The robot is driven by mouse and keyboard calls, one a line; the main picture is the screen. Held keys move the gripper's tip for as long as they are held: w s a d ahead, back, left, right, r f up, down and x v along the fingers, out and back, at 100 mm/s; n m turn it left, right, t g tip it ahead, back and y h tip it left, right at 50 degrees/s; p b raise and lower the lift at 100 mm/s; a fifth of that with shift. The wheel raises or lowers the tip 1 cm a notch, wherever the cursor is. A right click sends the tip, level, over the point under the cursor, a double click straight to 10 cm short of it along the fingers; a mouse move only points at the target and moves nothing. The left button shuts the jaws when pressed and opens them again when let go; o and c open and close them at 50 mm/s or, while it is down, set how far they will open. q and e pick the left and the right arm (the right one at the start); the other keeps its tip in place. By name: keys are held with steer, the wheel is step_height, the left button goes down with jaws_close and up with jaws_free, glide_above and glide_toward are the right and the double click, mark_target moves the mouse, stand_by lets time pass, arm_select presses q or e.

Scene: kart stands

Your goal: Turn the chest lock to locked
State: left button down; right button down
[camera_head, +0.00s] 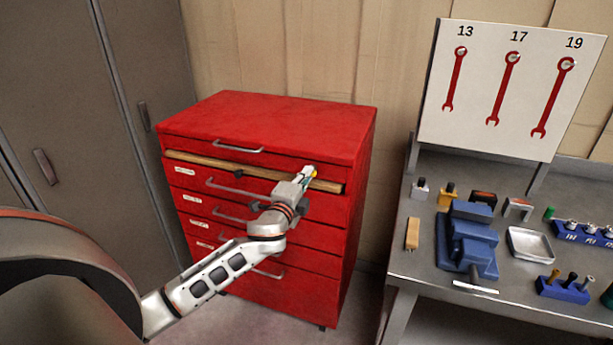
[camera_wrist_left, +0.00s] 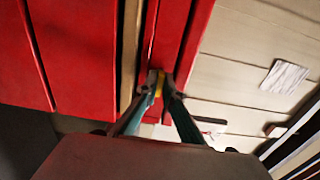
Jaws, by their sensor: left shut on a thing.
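The red chest (camera_head: 275,125) stands against the wall, its drawers shut as far as I can see. My left gripper (camera_head: 308,173) is at the upper right of its front, by the wooden strip. In the left wrist view the fingers (camera_wrist_left: 157,88) close on a small yellow piece (camera_wrist_left: 155,79) against the red front (camera_wrist_left: 168,45). This piece may be the lock's key or knob; the fingers hide most of it. The lock face and its turn position cannot be read. My right gripper is not in view.
A wooden strip (camera_head: 215,163) crosses the chest front below the top drawer handle (camera_head: 238,147). A grey workbench (camera_head: 408,262) on the right carries a blue vise (camera_head: 470,238), a metal tray (camera_head: 530,244) and small tools. A grey cabinet (camera_head: 70,100) stands left.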

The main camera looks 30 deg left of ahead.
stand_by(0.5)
arm_select(q)
steer(key=c, duration=2.2)
jaws_free()
steer(key=v, duration=1.2)
steer(key=shift+f, duration=0.1)
steer(key=s+d+f+n+g+h, duration=0.2)
steer(key=s+d+f, duration=0.25)
steer(key=f, duration=0.55)
steer(key=s+d+f+n+g+h, duration=0.25)
steer(key=s+d+f, duration=0.2)
steer(key=f, duration=0.45)
steer(key=s+d+f+n+h, duration=0.1)
steer(key=s+d+f+n, duration=0.1)
steer(key=s+d+f, duration=0.1)
steer(key=s+d+f+n+g, duration=0.1)
steer(key=s+d+f+n, duration=0.1)
steer(key=s+d+f, duration=0.2)
steer(key=s+d+f+n+g+h, duration=0.1)
steer(key=s+d+f+n, duration=0.1)
steer(key=s+d+f, duration=0.2)
steer(key=shift+s+f+n+h, duration=0.15)
steer(key=shift+s+n+h, duration=0.15)
steer(key=shift+s, duration=0.25)
